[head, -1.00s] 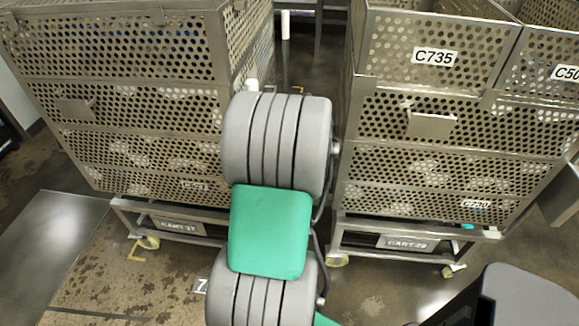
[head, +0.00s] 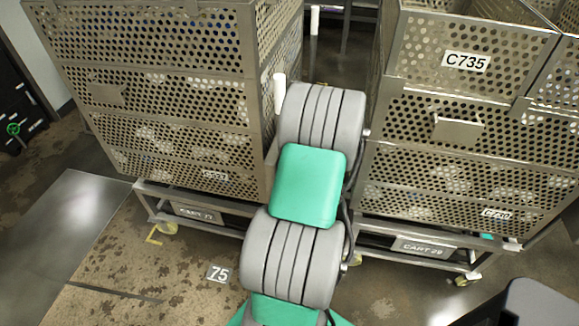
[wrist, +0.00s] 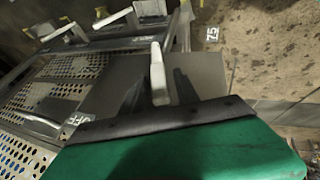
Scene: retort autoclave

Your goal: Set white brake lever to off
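A white upright lever (head: 279,93) stands by the right edge of the left cart, just behind my arm in the head view. In the wrist view a white lever (wrist: 158,72) points up near the middle, just beyond a green and dark part of my gripper (wrist: 165,122). An OFF label (wrist: 75,123) lies left of the lever, partly covered by that part. I cannot tell whether the gripper touches the lever.
The perforated left cart (head: 165,105) and the right cart (head: 455,130), with a C735 label, flank my arm. Another white post (head: 315,20) stands farther back between them. A floor plate marked 75 (head: 217,274) and open floor lie in front at the left.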

